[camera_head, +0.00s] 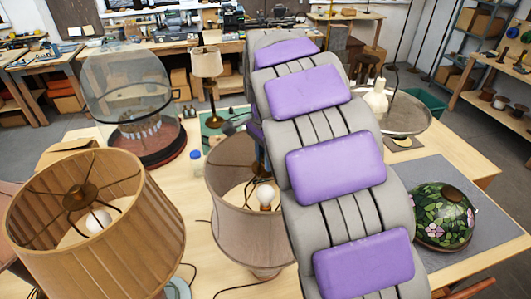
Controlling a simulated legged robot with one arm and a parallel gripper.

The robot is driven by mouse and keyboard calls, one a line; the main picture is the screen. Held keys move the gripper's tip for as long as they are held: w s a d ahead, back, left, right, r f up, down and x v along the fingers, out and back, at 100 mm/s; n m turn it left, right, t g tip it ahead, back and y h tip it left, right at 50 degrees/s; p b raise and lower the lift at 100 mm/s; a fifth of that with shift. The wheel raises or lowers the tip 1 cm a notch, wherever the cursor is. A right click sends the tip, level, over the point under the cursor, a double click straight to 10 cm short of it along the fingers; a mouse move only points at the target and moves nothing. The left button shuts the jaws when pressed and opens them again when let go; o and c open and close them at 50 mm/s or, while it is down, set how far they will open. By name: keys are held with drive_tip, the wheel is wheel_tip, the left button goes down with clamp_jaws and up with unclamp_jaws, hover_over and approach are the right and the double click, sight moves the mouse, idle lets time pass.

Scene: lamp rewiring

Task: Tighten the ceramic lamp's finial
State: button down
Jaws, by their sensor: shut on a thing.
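A lamp with a grey-beige fabric shade (240,232) stands on the bench in the middle. Its bulb (265,194) shows through the open top, and the right side of the shade is behind my arm. A larger lamp with a tan pleated shade (125,235) is at the front left; a dark round hub with spokes (80,196) and a bulb (98,220) show inside it. I cannot tell for sure which lamp is the ceramic one. No finial can be made out clearly. My grey arm with purple pads crosses the view and hides its own end; the gripper's fingers do not show.
A glass dome (128,90) on a dark round base stands at the back left. A small lamp (207,64) stands behind on a green mat. A floral stained-glass shade (443,216) rests on a grey mat (480,230) at the right. Loose cords lie at the front.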

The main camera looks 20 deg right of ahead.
drive_tip(key=shift+m+p, duration=0.8)
drive_tip(key=shift+m, duration=1.2)
drive_tip(key=c, duration=0.9)
unclamp_jaws()
drive_tip(key=shift+r, duration=0.1)
drive_tip(key=shift+w+a+r+p, duration=0.1)
drive_tip(key=shift+r+p, duration=2)
drive_tip(key=shift+r, duration=6.45)
